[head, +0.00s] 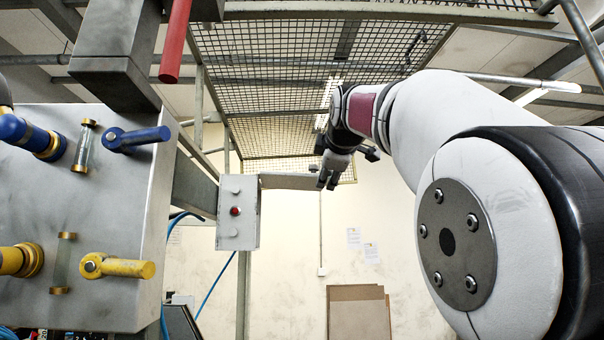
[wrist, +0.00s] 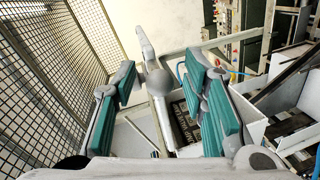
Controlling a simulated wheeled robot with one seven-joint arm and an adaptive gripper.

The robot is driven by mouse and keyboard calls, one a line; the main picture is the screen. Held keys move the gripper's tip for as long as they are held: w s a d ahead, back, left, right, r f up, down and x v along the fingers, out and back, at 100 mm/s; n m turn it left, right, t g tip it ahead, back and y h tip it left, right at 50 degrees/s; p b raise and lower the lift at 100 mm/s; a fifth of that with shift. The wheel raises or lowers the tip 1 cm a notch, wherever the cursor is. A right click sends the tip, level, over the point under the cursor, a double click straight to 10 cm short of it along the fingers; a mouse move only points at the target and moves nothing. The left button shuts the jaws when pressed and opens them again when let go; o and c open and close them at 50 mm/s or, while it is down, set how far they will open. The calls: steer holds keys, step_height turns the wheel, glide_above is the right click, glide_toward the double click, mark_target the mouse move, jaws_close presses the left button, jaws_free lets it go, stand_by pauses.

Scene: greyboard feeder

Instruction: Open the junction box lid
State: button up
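A pale grey box (head: 238,205) with a red button and corner knobs hangs left of centre in the head view; I take it for the junction box. A flat pale strip (head: 290,181) runs right from its top to my gripper (head: 328,182); whether it is the lid seen edge-on, I cannot tell. In the wrist view my gripper (wrist: 166,92) is open, its teal-padded fingers wide apart. A grey bar with a rounded knob (wrist: 158,82) shows between them. I cannot tell whether the fingers touch it.
A metal cabinet (head: 95,220) with blue and yellow valve handles stands at the left. A red pipe (head: 175,40) hangs above it. Wire mesh (head: 270,70) spans overhead and shows at the left of the wrist view (wrist: 45,80). A brown board (head: 358,312) leans by the back wall.

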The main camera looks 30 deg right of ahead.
steer(key=v, duration=1.2)
steer(key=shift+f, duration=0.1)
steer(key=s+a+f+m+g+y+b, duration=0.1)
steer(key=a+f, duration=0.1)
steer(key=f, duration=0.6)
steer(key=s+a+f+m+g+y, duration=0.2)
steer(key=a+f, duration=0.1)
steer(key=f, duration=0.5)
steer(key=s+a+f+m+g+y+b, duration=0.1)
steer(key=a+f, duration=0.1)
steer(key=f, duration=0.7)
steer(key=s+a+f+m+g, duration=0.1)
steer(key=s+f, duration=0.3)
steer(key=f, duration=0.5)
steer(key=s+a+f+m+g+y, duration=0.1)
steer(key=s+a+f+m+g, duration=0.1)
steer(key=f, duration=0.7)
steer(key=s+a+f+m+g+y+b, duration=0.1)
steer(key=s+a+f+m+g, duration=0.1)
steer(key=s+a+f, duration=0.3)
step_height(320, 180, down, 4)
steer(key=shift+s+f+m, duration=0.1)
steer(key=shift+s+m, duration=0.8)
steer(key=shift+s, duration=0.25)
